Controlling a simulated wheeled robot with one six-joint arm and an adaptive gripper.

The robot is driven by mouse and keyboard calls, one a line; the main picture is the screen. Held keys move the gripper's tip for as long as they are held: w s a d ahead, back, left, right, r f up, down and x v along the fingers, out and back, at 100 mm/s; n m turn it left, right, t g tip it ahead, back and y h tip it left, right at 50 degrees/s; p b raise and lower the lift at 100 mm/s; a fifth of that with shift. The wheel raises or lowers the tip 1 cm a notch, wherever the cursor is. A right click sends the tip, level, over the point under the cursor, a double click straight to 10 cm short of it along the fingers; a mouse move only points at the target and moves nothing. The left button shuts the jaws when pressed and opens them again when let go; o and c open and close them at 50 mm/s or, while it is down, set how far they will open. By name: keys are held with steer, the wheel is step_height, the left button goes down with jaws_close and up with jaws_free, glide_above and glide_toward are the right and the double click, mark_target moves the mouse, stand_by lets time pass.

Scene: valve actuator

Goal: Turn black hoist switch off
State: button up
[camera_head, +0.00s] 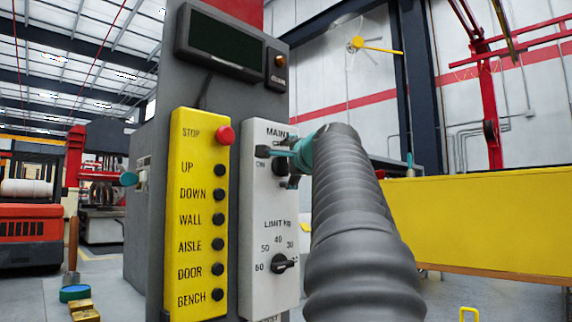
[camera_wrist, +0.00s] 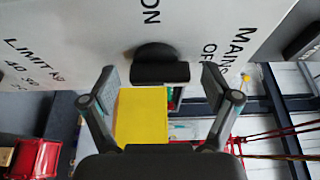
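The black switch (camera_head: 280,166) labelled MAINS sits high on a pale control panel (camera_head: 262,205), with ON printed to its left. It is partly hidden by my gripper (camera_head: 293,153) in the head view. In the wrist view the black switch (camera_wrist: 160,65) lies ahead between the tips of my gripper (camera_wrist: 159,78), with ON above it and the cut-off OFF label to the right. The fingers are apart, with visible gaps beside the switch. I cannot tell for certain which way the switch points.
A black limit dial (camera_head: 285,264) sits lower on the panel. To the left is a yellow button box (camera_head: 199,290) with a red stop button (camera_head: 225,135). A dark display (camera_head: 228,45) is above. A yellow barrier (camera_head: 480,220) stands at right.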

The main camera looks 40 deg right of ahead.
steer(key=v, duration=1.2)
stand_by(0.4)
